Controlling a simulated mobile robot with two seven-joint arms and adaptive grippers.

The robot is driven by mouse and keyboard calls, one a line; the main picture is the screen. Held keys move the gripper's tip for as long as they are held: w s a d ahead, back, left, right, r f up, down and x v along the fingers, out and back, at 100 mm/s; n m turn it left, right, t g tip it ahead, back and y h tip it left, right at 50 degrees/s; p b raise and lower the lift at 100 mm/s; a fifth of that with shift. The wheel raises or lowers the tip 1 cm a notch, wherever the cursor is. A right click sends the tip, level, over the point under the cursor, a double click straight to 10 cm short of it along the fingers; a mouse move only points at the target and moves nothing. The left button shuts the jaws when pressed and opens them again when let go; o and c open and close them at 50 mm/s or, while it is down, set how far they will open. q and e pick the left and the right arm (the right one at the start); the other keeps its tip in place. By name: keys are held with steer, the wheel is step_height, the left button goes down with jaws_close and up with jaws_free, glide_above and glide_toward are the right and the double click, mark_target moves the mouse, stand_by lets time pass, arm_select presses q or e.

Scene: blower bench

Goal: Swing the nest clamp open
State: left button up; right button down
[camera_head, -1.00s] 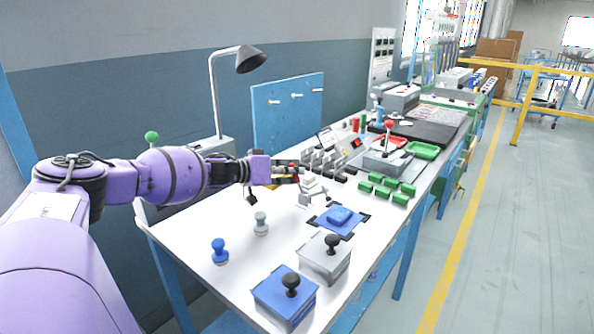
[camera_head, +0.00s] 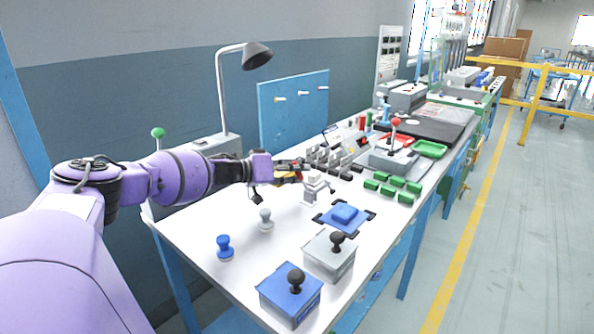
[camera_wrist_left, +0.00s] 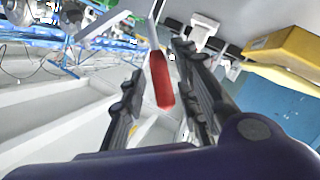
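The nest clamp (camera_head: 316,187) is a small pale grey fixture on the white bench, just behind the blue nest plate (camera_head: 325,221) with a blue block (camera_head: 344,214) on it. In the left wrist view the red clamp handle (camera_wrist_left: 160,80) lies between the two dark fingers of my left gripper (camera_wrist_left: 158,82). Gaps show on both sides of the handle, so the fingers look open around it. In the head view my left gripper (camera_head: 291,172) reaches in from the left beside the clamp, and its fingers partly hide the handle. My right gripper is in neither view.
A grey stamp (camera_head: 265,221) and a blue stamp (camera_head: 224,248) stand at the front left. Grey (camera_head: 328,262) and blue (camera_head: 289,296) knobbed boxes stand at the front edge. Green blocks (camera_head: 388,190) lie to the right. A yellow object (camera_wrist_left: 292,55) is close by in the wrist view.

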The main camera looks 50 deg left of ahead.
arm_select(q)
steer(key=shift+s+a, duration=0.2)
steer(key=shift+s, duration=0.1)
steer(key=v, duration=1.1)
steer(key=shift+s, duration=0.15)
stand_by(0.4)
